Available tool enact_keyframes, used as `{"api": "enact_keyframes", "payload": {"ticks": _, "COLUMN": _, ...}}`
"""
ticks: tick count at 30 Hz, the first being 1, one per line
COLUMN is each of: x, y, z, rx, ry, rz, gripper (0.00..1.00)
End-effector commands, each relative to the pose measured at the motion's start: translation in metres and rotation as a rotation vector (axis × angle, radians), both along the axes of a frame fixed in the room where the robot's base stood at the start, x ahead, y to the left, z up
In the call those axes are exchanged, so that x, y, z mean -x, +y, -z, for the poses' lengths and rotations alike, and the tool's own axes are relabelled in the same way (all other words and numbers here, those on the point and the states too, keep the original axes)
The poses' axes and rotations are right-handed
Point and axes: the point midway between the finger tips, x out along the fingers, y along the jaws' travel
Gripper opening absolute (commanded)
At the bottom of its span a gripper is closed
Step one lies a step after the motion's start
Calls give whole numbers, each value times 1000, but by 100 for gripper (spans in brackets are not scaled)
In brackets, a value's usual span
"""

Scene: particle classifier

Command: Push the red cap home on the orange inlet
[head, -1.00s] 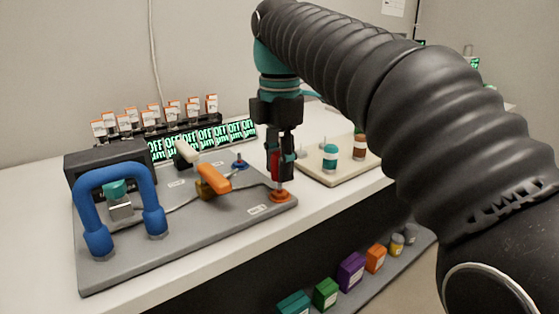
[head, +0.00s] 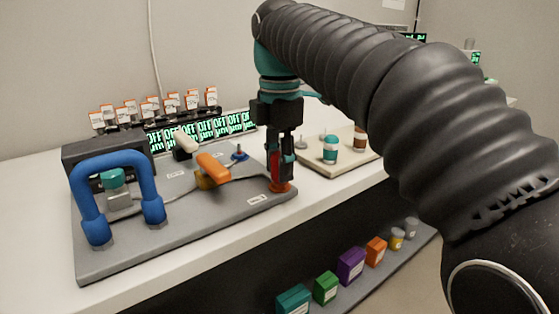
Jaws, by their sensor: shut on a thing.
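The red cap (head: 276,168) is upright between the fingers of my gripper (head: 281,178), which is shut on it. My gripper points straight down over the right corner of the grey plate. The orange inlet (head: 283,187) is a low ring on that corner, directly under the fingertips. The cap's lower end is at or very close to the inlet; the fingers hide part of it, so I cannot tell how deep it sits.
The grey plate (head: 190,226) also carries a blue arched handle (head: 86,195), an orange-handled lever (head: 213,167) and a small blue fitting (head: 239,153). A beige tray (head: 318,163) with capped jars (head: 330,150) stands to the right. Coloured boxes (head: 350,265) sit on a lower shelf.

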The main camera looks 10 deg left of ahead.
Motion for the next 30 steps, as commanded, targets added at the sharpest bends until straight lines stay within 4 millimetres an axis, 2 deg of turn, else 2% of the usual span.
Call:
{"api": "enact_keyframes", "payload": {"ticks": 7, "x": 0, "y": 0, "z": 7, "rx": 2, "ry": 2, "rz": 0, "gripper": 5}}
{"api": "enact_keyframes", "payload": {"ticks": 8, "x": 0, "y": 0, "z": 7, "rx": 1, "ry": 1, "rz": 0, "gripper": 36}}
{"api": "enact_keyframes", "payload": {"ticks": 11, "x": 0, "y": 0, "z": 6, "rx": 1, "ry": 1, "rz": 0, "gripper": 61}}
{"api": "enact_keyframes", "payload": {"ticks": 22, "x": 0, "y": 0, "z": 4, "rx": 0, "ry": 0, "rz": 0, "gripper": 63}}
{"api": "enact_keyframes", "payload": {"ticks": 26, "x": -1, "y": 0, "z": -7, "rx": -1, "ry": -1, "rz": 0, "gripper": 63}}
{"api": "enact_keyframes", "payload": {"ticks": 30, "x": -1, "y": 1, "z": -26, "rx": -1, "ry": -1, "rz": 0, "gripper": 63}}
